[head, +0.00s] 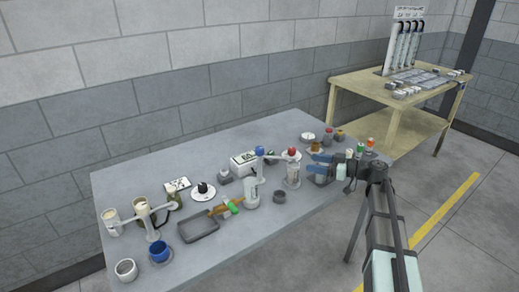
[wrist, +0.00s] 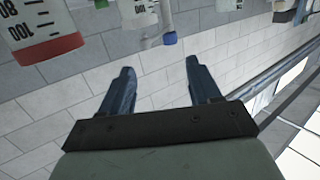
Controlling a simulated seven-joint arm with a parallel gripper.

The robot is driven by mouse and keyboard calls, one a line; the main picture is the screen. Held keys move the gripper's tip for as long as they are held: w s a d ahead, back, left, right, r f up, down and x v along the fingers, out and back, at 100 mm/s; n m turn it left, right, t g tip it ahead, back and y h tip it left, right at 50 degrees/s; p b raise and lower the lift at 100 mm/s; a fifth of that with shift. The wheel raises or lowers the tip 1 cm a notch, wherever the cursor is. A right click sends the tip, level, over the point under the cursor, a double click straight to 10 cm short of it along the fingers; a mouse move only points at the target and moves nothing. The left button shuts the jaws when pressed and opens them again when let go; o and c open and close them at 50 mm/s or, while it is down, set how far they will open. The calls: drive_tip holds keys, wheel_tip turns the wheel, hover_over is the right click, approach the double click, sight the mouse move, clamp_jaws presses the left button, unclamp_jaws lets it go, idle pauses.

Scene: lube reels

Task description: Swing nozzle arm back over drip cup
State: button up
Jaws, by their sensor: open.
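A white arm (head: 275,157) with a blue knob at its left end and a red one near its right end spans the middle of the bench, above clear graduated cylinders (head: 252,192). This looks like the nozzle arm, but I cannot be sure. A small dark grey cup (head: 279,196) stands just in front; whether it is the drip cup is unclear. My gripper (head: 311,164) is open, right of the red knob, with its blue fingers pointing left. In the wrist view nothing shows between its fingers (wrist: 159,69); a white tube with a blue tip (wrist: 169,39) hangs beyond.
A grey tray (head: 199,226) lies mid-bench. Small bottles (head: 360,150) crowd around my gripper. The bench's back left (head: 140,178) is clear.

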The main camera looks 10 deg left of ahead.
drive_tip(key=y, duration=0.1)
approach(260, 148)
drive_tip(key=shift+n, duration=0.3)
drive_tip(key=x, duration=1)
drive_tip(key=shift+w+a+f, duration=0.1)
clamp_jaws()
